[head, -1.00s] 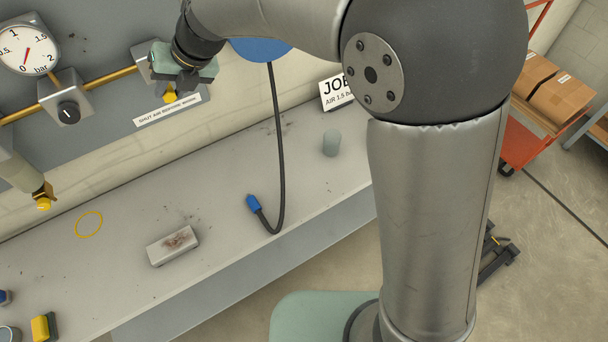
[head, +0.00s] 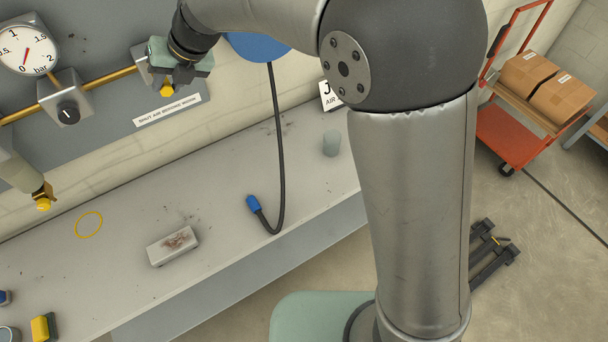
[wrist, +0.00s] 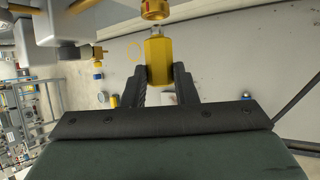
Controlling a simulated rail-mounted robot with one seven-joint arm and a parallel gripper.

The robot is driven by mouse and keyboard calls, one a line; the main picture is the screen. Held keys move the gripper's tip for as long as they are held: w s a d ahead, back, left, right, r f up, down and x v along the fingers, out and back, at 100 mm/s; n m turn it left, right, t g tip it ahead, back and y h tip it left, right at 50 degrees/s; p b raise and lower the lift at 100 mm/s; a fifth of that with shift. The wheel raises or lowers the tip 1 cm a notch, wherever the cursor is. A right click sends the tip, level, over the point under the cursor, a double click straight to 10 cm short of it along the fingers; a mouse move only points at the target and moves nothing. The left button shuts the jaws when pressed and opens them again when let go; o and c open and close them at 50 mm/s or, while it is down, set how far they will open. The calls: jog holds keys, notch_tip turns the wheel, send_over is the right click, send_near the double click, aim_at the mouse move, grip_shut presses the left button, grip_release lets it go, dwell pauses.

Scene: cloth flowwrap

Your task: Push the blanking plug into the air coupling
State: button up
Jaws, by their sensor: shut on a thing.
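The blanking plug (wrist: 158,62) is yellow with a narrow metal tip in the wrist view. My gripper (wrist: 160,75) is shut on it, with one dark finger at each side. The tip points at the brass-yellow air coupling (wrist: 155,11) at the top edge, with a small gap seeming to show between them. In the head view my gripper (head: 176,78) is by the end of the brass pipe, in front of the wall panel. A yellow part (head: 167,90) shows there; I cannot tell whether it is plug or coupling. My wrist hides much of that spot.
A gauge (head: 27,48) and a valve knob (head: 68,112) sit along the pipe. A black hose with a blue end (head: 254,203) hangs over the bench (head: 110,270). A grey block (head: 173,245) and a grey cup (head: 331,143) stand on it.

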jog(key=shift+w+a, duration=0.6)
jog(key=shift+w, duration=0.35)
dwell(0.7)
jog(key=m+g+y+b, duration=0.1)
jog(key=y+b, duration=0.1)
jog(key=f+m+g+y+b, duration=0.1)
jog(key=y+b, duration=0.1)
jog(key=y, duration=0.1)
jog(key=m+g+y+b, duration=0.1)
jog(key=y+b, duration=0.1)
jog(key=y, duration=0.1)
jog(key=shift+w+d+f+b, duration=0.2)
jog(key=shift+w+d+b, duration=0.1)
jog(key=shift+d, duration=0.1)
jog(key=o, duration=1)
jog(key=shift+g+y, duration=0.4)
jog(key=shift+o, duration=0.2)
jog(key=w+d+r+b, duration=0.2)
jog(key=d, duration=1.5)
